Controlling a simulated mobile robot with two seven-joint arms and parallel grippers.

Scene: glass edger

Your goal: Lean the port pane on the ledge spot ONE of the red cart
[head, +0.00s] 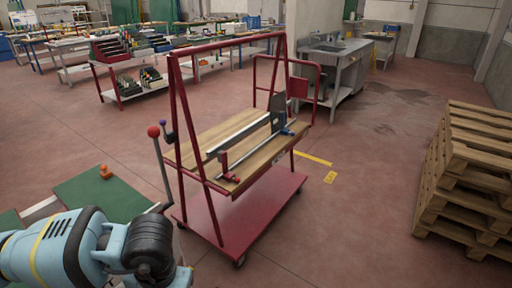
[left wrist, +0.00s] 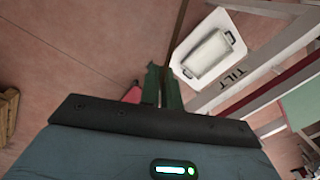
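The red cart (head: 230,212) stands in the middle of the head view, with a red A-shaped frame and a wooden ledge (head: 200,162). A metal rail with an upright grey plate lies along the ledge. I cannot make out a spot mark or a pane leaning there. My left arm is low at the left, in front of the cart; its fingertips are out of the head view. In the left wrist view the left gripper (left wrist: 164,88) has greenish fingers close together beside a thin brown strip (left wrist: 176,35). I cannot tell whether they grip it. The port pane is not identifiable.
Stacked pallets (head: 465,170) stand at the right.

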